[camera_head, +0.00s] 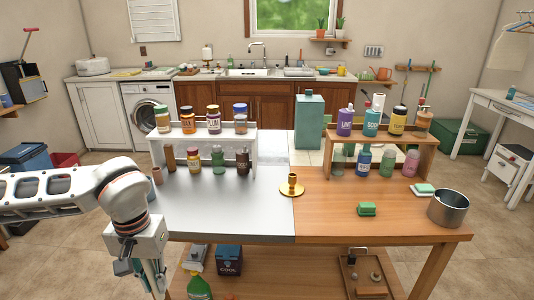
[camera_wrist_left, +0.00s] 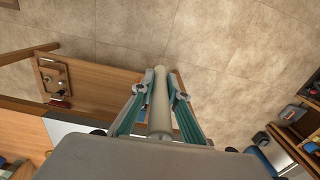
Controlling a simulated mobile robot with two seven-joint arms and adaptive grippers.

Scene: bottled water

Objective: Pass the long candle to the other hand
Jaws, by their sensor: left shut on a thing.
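My left gripper (camera_head: 150,274) hangs low at the left front of the table in the head view, pointing down. In the left wrist view its two teal-sided fingers (camera_wrist_left: 158,90) are shut on the long candle (camera_wrist_left: 160,105), a pale cream rod lying between them. In the head view I cannot clearly make out the candle, which is mostly hidden by the gripper or cut off by the lower edge. My right gripper is in neither view.
A brass candle holder (camera_head: 292,186) stands mid-table. Small racks of bottles line the back of the table, the white one (camera_head: 252,150) left and the wooden one (camera_head: 430,158) right. The silver front-left top is clear.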

